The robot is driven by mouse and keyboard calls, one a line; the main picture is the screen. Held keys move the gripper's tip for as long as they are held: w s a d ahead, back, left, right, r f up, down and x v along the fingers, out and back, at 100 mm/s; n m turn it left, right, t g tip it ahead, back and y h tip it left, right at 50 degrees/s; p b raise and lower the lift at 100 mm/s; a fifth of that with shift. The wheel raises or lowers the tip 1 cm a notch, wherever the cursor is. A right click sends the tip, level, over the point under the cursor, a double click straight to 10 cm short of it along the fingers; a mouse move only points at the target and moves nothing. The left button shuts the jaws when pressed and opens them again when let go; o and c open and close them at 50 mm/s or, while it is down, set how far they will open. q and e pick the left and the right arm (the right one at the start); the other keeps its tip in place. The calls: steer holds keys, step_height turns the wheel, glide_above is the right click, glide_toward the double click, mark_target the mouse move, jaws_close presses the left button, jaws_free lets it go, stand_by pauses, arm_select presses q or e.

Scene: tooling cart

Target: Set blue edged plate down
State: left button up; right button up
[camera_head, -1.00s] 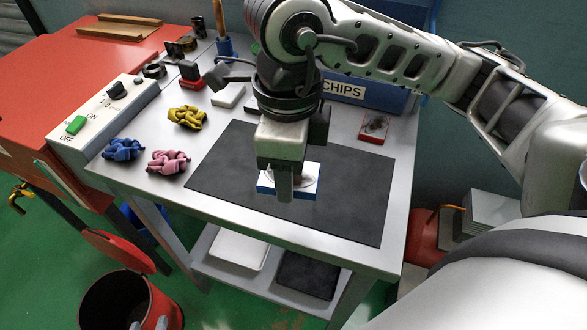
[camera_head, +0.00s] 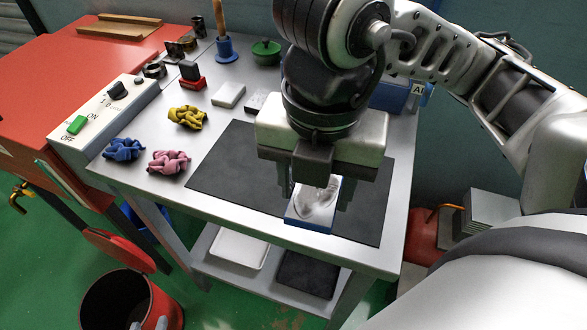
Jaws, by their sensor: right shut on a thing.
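The blue edged plate (camera_head: 310,213) is a small block with a blue rim and a shiny grey-white face. It shows over the front part of the dark mat (camera_head: 235,170). My right gripper (camera_head: 316,192) comes in from the right and is shut on the plate, with a finger at each side of it. The gripper hides the plate's far end. I cannot tell whether the plate touches the mat. My left gripper is not in view.
Blue (camera_head: 123,149), pink (camera_head: 169,161) and yellow (camera_head: 187,117) crumpled cloths lie left of the mat. A white block (camera_head: 228,95) and a control box (camera_head: 105,110) stand farther back. The mat's left part is clear. A red bin (camera_head: 125,302) stands on the floor.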

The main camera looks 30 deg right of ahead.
steer(key=shift+w+d+f+m, duration=0.15)
steer(key=shift+w+d+m, duration=0.1)
steer(key=shift+m, duration=0.15)
steer(key=w+d+f, duration=0.2)
steer(key=w, duration=0.1)
steer(key=w+d+f+b, duration=0.1)
steer(key=w+d+f, duration=0.1)
steer(key=w+f, duration=0.1)
steer(key=w+d+f+b, duration=0.1)
steer(key=w+d+f, duration=0.2)
steer(key=w, duration=0.1)
steer(key=shift+f, duration=0.2)
steer(key=shift+w+d+f+b, duration=0.1)
steer(key=shift+w+f+b, duration=0.1)
steer(key=shift+f+b, duration=0.1)
steer(key=shift+w+d+f, duration=0.1)
steer(key=shift+w+f, duration=0.05)
steer(key=shift+f, duration=0.75)
steer(key=shift+w+d+f, duration=0.1)
steer(key=shift+f, duration=0.8)
steer(key=shift+f, duration=0.15)
steer(key=o, duration=1.4)
